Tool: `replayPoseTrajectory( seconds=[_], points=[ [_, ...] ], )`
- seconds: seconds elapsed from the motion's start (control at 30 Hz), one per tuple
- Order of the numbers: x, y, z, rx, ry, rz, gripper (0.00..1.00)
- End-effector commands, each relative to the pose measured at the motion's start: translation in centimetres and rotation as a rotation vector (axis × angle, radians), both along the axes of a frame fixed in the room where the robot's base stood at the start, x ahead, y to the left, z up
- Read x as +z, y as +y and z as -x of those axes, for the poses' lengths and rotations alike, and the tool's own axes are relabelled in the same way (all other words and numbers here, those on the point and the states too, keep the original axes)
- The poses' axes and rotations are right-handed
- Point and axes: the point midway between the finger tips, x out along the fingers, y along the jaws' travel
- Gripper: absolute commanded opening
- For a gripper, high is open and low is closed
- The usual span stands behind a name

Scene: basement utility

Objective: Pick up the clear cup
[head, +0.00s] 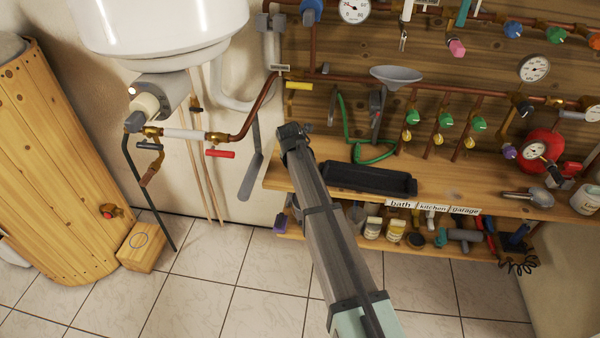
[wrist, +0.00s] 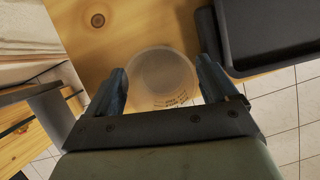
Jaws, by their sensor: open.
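The clear cup (wrist: 162,82) shows in the wrist view as a round, translucent shape with small print near its lower rim. It stands on the wooden shelf (wrist: 130,25), near its edge. My gripper (wrist: 161,66) is open, one finger on each side of the cup in the picture, with a narrow gap on either side. I cannot tell how far the fingertips reach down beside it. In the head view my gripper (head: 294,130) is over the left end of the shelf, and the cup is hidden behind it.
A black tray (head: 370,179) lies on the shelf right of my gripper; it is close to the right finger in the wrist view (wrist: 270,35). A green hose (head: 352,135) and copper pipes stand behind. A grey lever (head: 251,175) hangs at left.

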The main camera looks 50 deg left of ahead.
Motion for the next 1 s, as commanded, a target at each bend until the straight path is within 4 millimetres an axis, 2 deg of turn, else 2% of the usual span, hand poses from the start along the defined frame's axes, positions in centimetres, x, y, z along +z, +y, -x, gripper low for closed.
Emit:
replayPoseTrajectory(
  seconds=[0.13,0.37,0.8,1.0],
  points=[
    [-1.5,0.5,-0.6,0.000,0.000,0.000,0.86],
    [-1.7,0.5,-0.6,0.000,0.000,-0.001,0.86],
    [-1.7,0.4,-0.6,0.000,0.000,0.000,0.46],
    [-1.7,0.4,-0.6,0.000,-0.001,-0.001,0.44]
  ],
)
